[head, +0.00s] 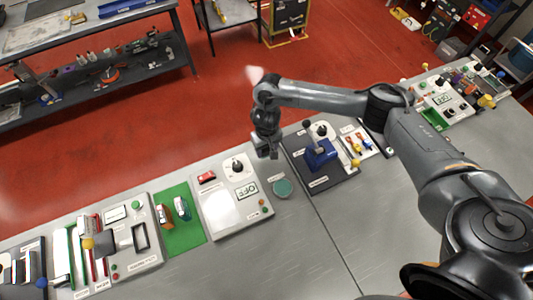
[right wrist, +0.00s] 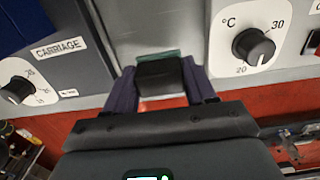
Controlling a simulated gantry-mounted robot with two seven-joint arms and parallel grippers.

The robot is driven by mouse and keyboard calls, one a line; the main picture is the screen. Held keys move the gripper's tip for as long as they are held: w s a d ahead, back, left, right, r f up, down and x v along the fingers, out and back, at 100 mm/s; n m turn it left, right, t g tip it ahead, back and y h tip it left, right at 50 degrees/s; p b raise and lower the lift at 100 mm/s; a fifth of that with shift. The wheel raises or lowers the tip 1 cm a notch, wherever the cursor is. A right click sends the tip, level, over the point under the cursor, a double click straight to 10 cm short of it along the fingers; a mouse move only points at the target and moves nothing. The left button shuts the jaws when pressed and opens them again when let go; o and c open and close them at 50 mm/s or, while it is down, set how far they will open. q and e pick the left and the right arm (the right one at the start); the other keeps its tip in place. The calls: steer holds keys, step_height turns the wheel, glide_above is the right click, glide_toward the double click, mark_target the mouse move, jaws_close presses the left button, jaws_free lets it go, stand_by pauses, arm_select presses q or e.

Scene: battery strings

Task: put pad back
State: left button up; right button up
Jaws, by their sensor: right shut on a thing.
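My right gripper (head: 268,154) is above the table's far edge, between the white panel and the dark panel. In the right wrist view its two fingers (right wrist: 160,85) are shut on a dark block with a teal edge, which appears to be the pad (right wrist: 158,72). Its underside is hidden. My left gripper is not in view.
The white panel (head: 230,213) with a dial and an OFF display stands left of the disc. The dark panel (head: 322,180) with a blue carriage (head: 320,154) stands right of it. Bare grey table (head: 290,250) is free in front.

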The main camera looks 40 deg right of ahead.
mark_target(266, 154)
steer(key=shift+f, duration=2.05)
steer(key=shift+f, duration=0.15)
steer(key=o, duration=1)
